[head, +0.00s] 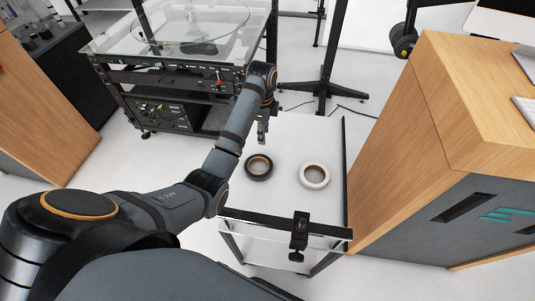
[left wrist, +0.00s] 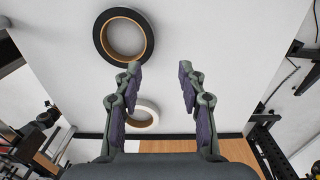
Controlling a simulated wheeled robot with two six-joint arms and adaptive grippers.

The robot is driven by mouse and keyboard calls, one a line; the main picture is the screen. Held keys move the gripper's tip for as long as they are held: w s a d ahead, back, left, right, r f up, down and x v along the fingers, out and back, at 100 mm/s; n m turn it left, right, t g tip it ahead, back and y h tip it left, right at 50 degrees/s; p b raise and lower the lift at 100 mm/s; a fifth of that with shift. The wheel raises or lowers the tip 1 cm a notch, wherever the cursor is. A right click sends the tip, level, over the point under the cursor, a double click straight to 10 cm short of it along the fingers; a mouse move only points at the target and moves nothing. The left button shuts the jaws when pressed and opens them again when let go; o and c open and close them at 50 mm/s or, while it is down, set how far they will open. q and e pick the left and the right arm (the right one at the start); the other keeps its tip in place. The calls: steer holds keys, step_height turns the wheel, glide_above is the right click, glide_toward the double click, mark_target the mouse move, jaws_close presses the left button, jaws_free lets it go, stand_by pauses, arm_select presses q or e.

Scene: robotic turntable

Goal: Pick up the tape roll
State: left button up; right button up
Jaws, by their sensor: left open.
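A black tape roll (head: 258,167) with a tan core lies flat on the white table (head: 285,128). A white tape roll (head: 314,176) lies flat to its right, apart from it. My left gripper (head: 262,135) is above the table, just behind the black roll in the head view. In the left wrist view the gripper (left wrist: 160,68) is open and empty. There the black roll (left wrist: 100,37) is up and left of the fingertips, and the white roll (left wrist: 151,116) shows partly behind the left finger. My right gripper is not in view.
A black clamp (head: 299,235) is fixed at the table's near edge. A wooden cabinet (head: 400,130) stands close on the right. An equipment rack with a glass top (head: 110,40) stands behind left. The table's far part is clear.

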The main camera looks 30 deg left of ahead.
arm_select(q)
steer(key=s+b, duration=0.1)
steer(key=s, duration=0.1)
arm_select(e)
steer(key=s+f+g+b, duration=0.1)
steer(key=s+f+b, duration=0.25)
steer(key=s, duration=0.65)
arm_select(q)
glide_above(261, 155)
step_height(261, 155, down, 4)
steer(key=shift+s+d+f, duration=0.15)
steer(key=shift+f+p, duration=0.45)
steer(key=shift+f, duration=0.25)
step_height(261, 155, down, 3)
steer(key=shift+r, duration=0.1)
steer(key=shift+f, duration=0.65)
jaws_close()
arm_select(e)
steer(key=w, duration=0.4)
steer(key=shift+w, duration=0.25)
